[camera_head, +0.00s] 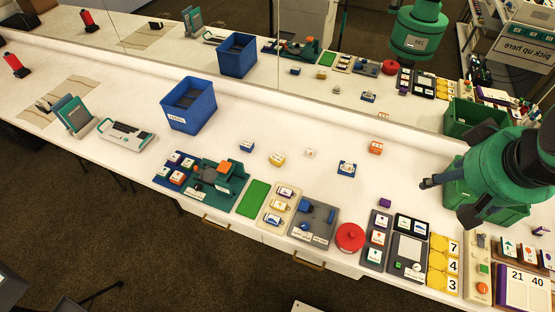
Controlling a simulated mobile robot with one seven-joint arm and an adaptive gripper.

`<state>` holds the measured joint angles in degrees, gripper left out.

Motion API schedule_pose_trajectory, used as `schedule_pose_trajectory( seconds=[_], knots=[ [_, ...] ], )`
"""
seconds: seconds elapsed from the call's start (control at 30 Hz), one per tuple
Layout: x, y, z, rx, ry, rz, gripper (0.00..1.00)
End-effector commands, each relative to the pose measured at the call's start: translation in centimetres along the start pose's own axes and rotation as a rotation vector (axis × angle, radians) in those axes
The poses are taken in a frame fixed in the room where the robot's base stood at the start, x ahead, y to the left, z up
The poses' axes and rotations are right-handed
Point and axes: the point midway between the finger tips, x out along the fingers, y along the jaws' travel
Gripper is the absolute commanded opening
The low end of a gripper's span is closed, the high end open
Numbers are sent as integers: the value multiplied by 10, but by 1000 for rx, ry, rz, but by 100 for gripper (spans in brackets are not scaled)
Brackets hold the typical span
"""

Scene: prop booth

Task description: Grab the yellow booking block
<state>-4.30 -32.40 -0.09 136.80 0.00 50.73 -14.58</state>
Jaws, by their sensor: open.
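A small yellow block (277,159) with a white label on top lies on the white counter, near the middle of the view. Its label is too small to read. My gripper (428,183) is at the right, well away from the yellow block, with its dark fingers pointing left over the counter. It is open, and nothing shows between its fingers. My green arm hides part of the counter and a green bin behind it.
Near the yellow block lie a blue block (246,146), a white block (310,153), an orange block (375,147) and a blue-white piece (347,169). A blue bin (189,105) stands behind left. Trays and panels line the front edge. A mirror backs the counter.

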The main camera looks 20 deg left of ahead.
Motion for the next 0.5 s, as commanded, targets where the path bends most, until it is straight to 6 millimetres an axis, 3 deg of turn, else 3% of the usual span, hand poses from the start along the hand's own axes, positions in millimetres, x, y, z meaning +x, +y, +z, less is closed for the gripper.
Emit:
schedule_pose_trajectory(
  seconds=[0.5],
  knots=[
    [44, -28, -111, -491, -61, -79, 65]
  ],
)
